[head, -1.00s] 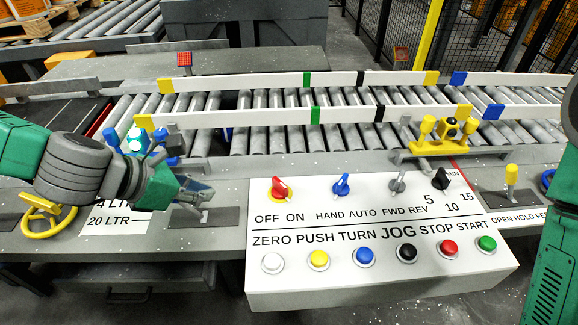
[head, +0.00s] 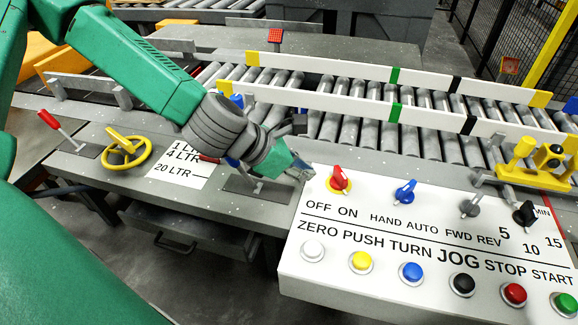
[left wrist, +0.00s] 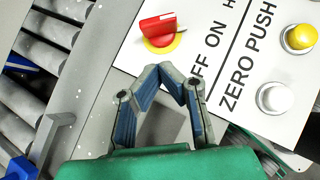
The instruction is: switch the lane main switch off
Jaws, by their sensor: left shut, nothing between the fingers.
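The red rotary knob (head: 340,178) on a yellow disc sits at the top left of the white control panel (head: 330,270), above the words OFF and ON. It also shows at the top of the left wrist view (left wrist: 159,30), with a white mark on its bar. I cannot tell for sure which word it points to. My left gripper (head: 301,170) is just left of the knob, at the panel's upper left corner, apart from it. In the left wrist view its fingers (left wrist: 172,76) come together, shut and empty, below the knob. My right gripper is out of view.
A blue knob (head: 405,192) is right of the red one, with grey and black selectors further on. Several push buttons, including a white one (head: 312,249), line the panel's front. A yellow handwheel (head: 124,147) stands left. White rails (head: 330,102) cross the rollers behind.

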